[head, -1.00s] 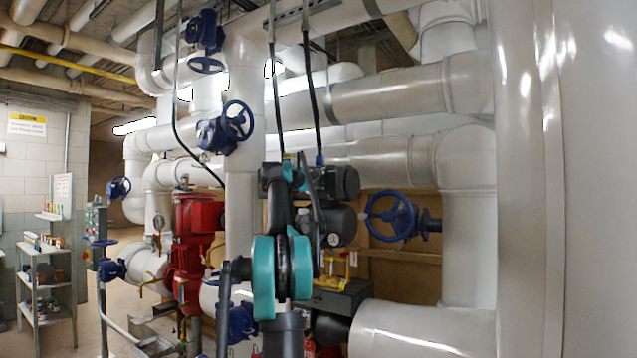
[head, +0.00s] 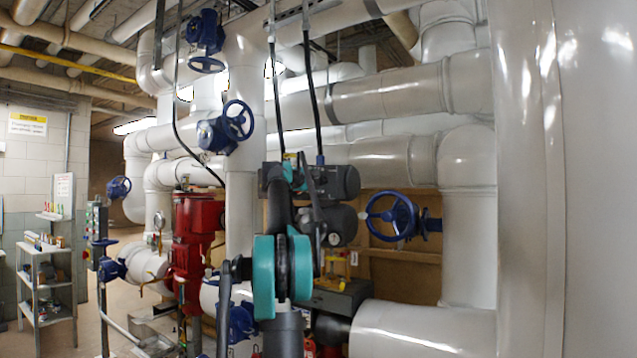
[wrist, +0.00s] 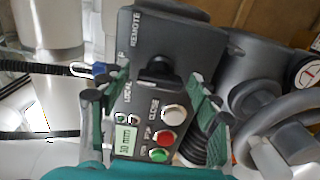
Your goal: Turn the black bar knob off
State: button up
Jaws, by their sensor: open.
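The black bar knob (wrist: 157,72) sits on the dark face of a control box (wrist: 178,22) in the wrist view. REMOTE and LOCAL are printed beside it. My gripper (wrist: 157,86) is open, with one green finger to the left of the knob and one to the right. I see clear gaps between the knob and both fingers. In the head view my gripper (head: 294,176) is small and close to the dark actuator (head: 340,182); my arm hides the knob there.
Below the knob are a white button (wrist: 173,114), a red button (wrist: 165,138), a green button (wrist: 160,155) and a small display (wrist: 125,140). A blue handwheel (head: 392,215) is right of the actuator. Large white pipes (head: 410,92) crowd around; a shelf (head: 45,285) stands far left.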

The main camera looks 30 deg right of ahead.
jog(key=v, duration=1.2)
jog(key=shift+f, duration=0.15)
jog(key=s+a+f+m+y, duration=0.1)
jog(key=s+a+f+y, duration=0.4)
jog(key=f, duration=0.8)
jog(key=s+a+f+m+g, duration=0.1)
jog(key=s+a+f, duration=0.2)
jog(key=a+f, duration=0.7)
jog(key=s+a+f+m+y, duration=0.2)
jog(key=s+f+y, duration=0.1)
jog(key=f, duration=1.2)
jog(key=s+a+f+y, duration=0.4)
jog(key=s+a+f, duration=0.7)
jog(key=f, duration=0.3)
jog(key=s+a+f+g+y, duration=0.1)
jog(key=s+a+f+y, duration=0.3)
jog(key=s+a+f, duration=0.8)
notch_tip(320, 180, down, 3)
jog(key=s, duration=0.2)
jog(key=shift+s+f+g+y, duration=0.2)
jog(key=shift+s+g+y, duration=0.1)
jog(key=shift+d, duration=0.1)
